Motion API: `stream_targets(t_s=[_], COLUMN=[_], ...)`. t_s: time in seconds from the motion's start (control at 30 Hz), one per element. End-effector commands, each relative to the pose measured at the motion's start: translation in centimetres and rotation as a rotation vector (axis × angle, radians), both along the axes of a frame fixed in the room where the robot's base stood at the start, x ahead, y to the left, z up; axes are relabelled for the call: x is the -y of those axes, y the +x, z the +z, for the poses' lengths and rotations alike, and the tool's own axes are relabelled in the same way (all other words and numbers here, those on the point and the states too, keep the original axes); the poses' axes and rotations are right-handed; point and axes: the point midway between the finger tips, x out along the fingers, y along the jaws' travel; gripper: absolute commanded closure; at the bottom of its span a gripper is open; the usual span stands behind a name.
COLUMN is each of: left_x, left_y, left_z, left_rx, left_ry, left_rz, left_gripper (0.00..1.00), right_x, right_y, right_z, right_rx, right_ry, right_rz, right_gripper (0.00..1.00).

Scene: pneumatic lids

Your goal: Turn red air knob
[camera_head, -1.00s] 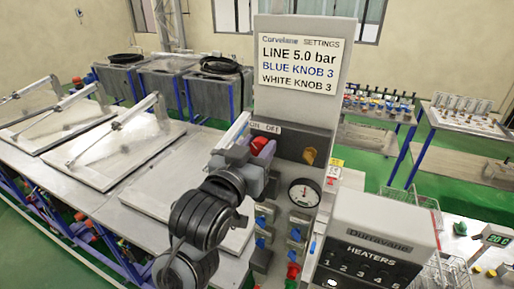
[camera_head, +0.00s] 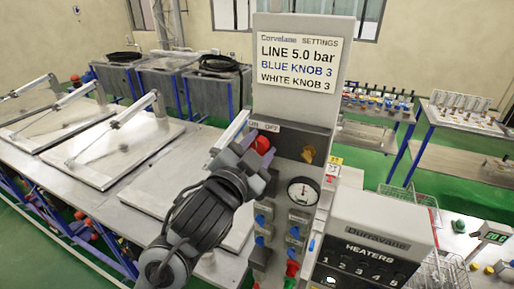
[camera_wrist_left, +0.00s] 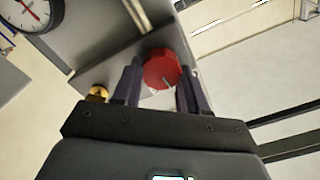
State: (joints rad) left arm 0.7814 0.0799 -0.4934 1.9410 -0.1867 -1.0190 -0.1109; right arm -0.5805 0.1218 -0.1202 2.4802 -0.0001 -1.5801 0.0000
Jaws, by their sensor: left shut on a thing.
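The red air knob (camera_head: 262,144) sits on the upper left of the grey control panel (camera_head: 290,108), under an ON/OFF label (camera_head: 266,126). My left gripper (camera_head: 264,160) is at the knob. In the left wrist view its two dark fingers (camera_wrist_left: 157,85) stand on either side of the knob, shut on it. The fingers partly hide the knob's lower side in the head view. My right gripper is not in view.
A brass-coloured knob (camera_head: 308,154) and a pressure gauge (camera_head: 303,190) are close by on the panel. Blue knobs (camera_head: 261,220) sit below. The heater box (camera_head: 375,235) stands to the lower right. Flat lids (camera_head: 115,150) lie on the bench at left.

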Motion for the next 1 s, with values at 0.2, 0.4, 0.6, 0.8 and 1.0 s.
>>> stream_targets(t_s=[0.2, 0.4, 0.6, 0.8, 1.0], left_x=[0.0, 0.0, 0.1, 0.1, 0.1], left_y=[0.1, 0.0, 0.0, 0.0, 0.0], left_z=[-0.3, -0.4, -0.6, -0.7, -0.7], left_rx=[0.085, 0.162, 0.236, 0.298, 0.342], left_ry=[0.193, 0.367, 0.533, 0.673, 0.771], left_rz=[0.003, 0.003, 0.004, 0.003, 0.003], left_gripper=[0.88, 0.88, 0.88, 0.88, 0.88], right_x=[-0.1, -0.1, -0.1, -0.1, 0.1], right_y=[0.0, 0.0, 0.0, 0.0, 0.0], right_z=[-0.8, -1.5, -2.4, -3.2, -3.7], right_rx=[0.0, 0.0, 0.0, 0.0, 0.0], right_ry=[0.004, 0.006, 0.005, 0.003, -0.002], right_rz=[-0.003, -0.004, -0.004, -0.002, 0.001], right_gripper=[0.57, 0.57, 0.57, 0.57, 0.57])
